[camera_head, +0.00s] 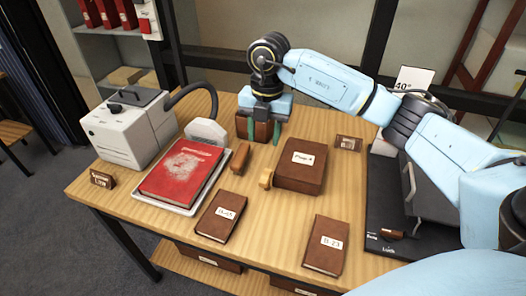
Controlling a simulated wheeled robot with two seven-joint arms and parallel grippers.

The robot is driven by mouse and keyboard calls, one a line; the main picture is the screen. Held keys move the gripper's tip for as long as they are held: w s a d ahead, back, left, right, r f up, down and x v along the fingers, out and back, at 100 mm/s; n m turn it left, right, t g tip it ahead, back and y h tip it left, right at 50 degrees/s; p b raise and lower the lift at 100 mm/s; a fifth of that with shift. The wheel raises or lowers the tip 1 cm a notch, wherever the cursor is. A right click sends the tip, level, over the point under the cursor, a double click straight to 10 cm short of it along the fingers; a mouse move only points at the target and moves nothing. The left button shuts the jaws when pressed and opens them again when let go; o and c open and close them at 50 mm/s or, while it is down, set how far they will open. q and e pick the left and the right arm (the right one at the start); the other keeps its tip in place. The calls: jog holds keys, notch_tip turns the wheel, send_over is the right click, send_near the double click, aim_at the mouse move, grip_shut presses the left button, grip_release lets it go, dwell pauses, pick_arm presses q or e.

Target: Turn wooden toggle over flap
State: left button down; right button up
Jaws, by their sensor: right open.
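A brown box (307,178) with a white label on its lid sits in the middle of the table. A light wooden piece (267,178), possibly the toggle, is at its left front side. I cannot make out a flap. My right gripper (260,130) points down at the back of the table, behind and left of the box. Its greenish fingers are open, one on each side of a small brown block-like object (262,131). I cannot tell whether they touch it. My left gripper is out of view.
An orange-brown wooden-handled item (240,158) lies left of the box. A red book (182,170) rests on a white tray, near a grey-white machine (130,130) with a hose. Brown books (220,216) and (326,246) lie in front. A dark board (385,215) is at right.

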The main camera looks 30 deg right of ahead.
aim_at(268, 169)
jog(key=shift+m+h, duration=0.3)
jog(key=f, duration=0.4)
jog(key=d+f, duration=0.1)
jog(key=f, duration=0.3)
jog(key=f+b, duration=0.1)
jog(key=f, duration=0.3)
jog(key=shift+w+d+f, duration=0.1)
jog(key=shift+d+f, duration=0.2)
jog(key=shift+c, duration=0.2)
grip_shut()
